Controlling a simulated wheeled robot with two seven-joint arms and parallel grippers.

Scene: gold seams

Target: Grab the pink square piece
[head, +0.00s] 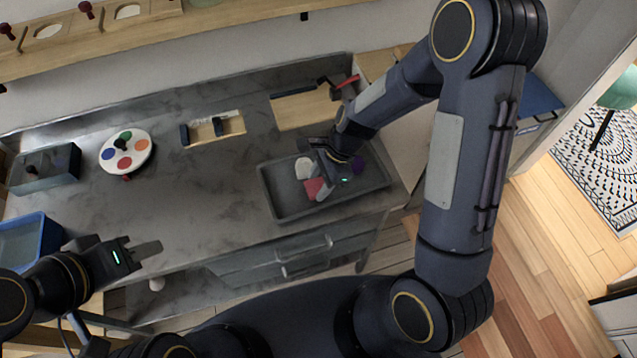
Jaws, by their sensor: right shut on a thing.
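The pink square piece (314,187) is at the dark grey tray (272,203) on the counter's right part. My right gripper (320,190) reaches down into the tray from the upper right and is shut on the pink piece; its fingers hide part of it. I cannot tell whether the piece touches the tray floor. A white piece (303,168) lies just behind it, and a purple piece (357,163) lies to the right, partly behind the gripper. My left gripper (148,250) is at the lower left, in front of the counter, away from the tray; its finger gap is unclear.
A round palette with coloured spots (126,152) stands at the left of the grey counter (200,195). A dark box (45,170) and a blue bin (28,240) are further left. The counter's middle is clear.

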